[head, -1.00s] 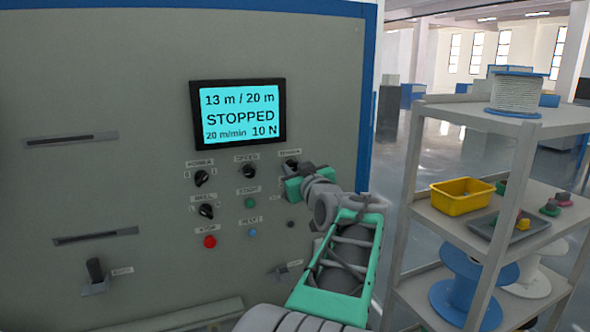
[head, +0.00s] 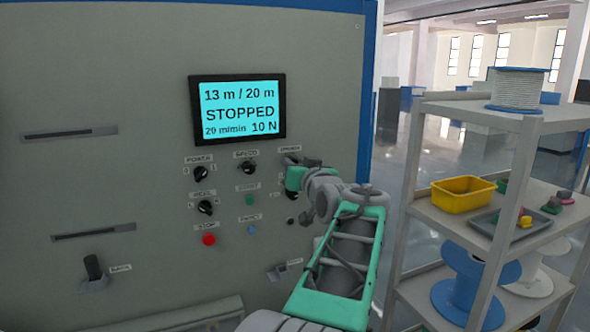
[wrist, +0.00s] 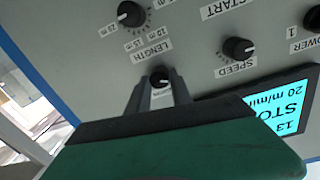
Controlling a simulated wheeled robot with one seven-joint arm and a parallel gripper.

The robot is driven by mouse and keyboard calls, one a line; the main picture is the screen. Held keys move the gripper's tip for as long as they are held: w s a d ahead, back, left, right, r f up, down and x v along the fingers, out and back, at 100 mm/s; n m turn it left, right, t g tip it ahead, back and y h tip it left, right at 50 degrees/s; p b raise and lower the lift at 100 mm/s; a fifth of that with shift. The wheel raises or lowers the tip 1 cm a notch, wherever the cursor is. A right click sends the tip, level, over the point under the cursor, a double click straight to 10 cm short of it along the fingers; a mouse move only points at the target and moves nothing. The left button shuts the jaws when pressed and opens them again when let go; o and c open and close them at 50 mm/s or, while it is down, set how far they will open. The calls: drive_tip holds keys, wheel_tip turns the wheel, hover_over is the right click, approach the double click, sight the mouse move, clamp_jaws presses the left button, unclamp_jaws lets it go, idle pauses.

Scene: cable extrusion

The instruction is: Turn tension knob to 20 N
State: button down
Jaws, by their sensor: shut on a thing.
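The tension knob (wrist: 160,77) is a small dark knob at the top right of the control group. In the wrist view, which shows the panel upside down, it sits between my two grey fingers. My gripper (wrist: 158,90) is shut on it. In the head view my gripper (head: 291,164) is at the panel below the tension label and hides the knob; its exact pointer angle is hard to read. The display (head: 238,109) shows 13 m / 20 m, STOPPED, 20 m/min and 10 N.
The speed knob (head: 247,168) is just left of my gripper, with the power knob (head: 201,173) farther left. The red stop button (head: 209,239) is lower left. The length knob (wrist: 130,14) is close by in the wrist view. A shelf (head: 470,215) stands at the right.

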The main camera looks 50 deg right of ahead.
drive_tip(key=shift+s+d+m+y, duration=0.1)
drive_tip(key=shift+m+y, duration=0.2)
drive_tip(key=shift+m, duration=3.4)
drive_tip(key=c, duration=1.1)
unclamp_jaws()
drive_tip(key=shift+c, duration=0.2)
drive_tip(key=shift+s, duration=0.1)
drive_tip(key=b+v, duration=0.2)
drive_tip(key=v, duration=0.5)
drive_tip(key=shift+s, duration=0.25)
